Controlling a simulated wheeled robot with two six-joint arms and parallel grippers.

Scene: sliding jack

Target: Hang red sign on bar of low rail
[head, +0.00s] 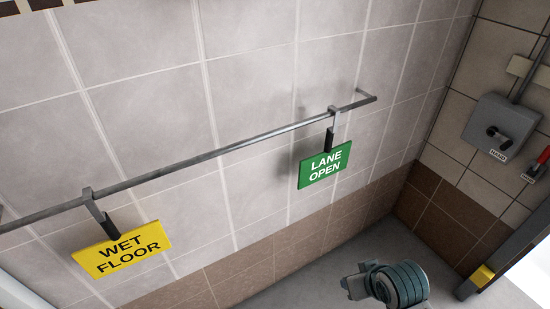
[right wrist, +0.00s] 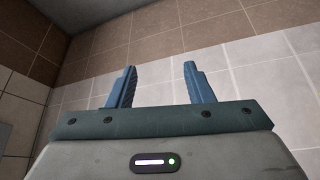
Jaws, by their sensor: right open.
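A metal rail bar (head: 230,148) runs along the tiled wall in the head view. A yellow "WET FLOOR" sign (head: 122,250) hangs from its left part by a hook with a dark grip. A green "LANE OPEN" sign (head: 325,166) hangs near its right end. I see no red sign for certain in either view. My right gripper (right wrist: 160,76) is open and empty in the right wrist view, with tiled wall beyond its two blue fingers. My left gripper is in neither view.
A grey wall box (head: 500,124) with a dark knob is on the right wall. A small red part (head: 544,156) is cut by the right edge. The bar is bare between the two signs. Grey floor (head: 310,272) shows below.

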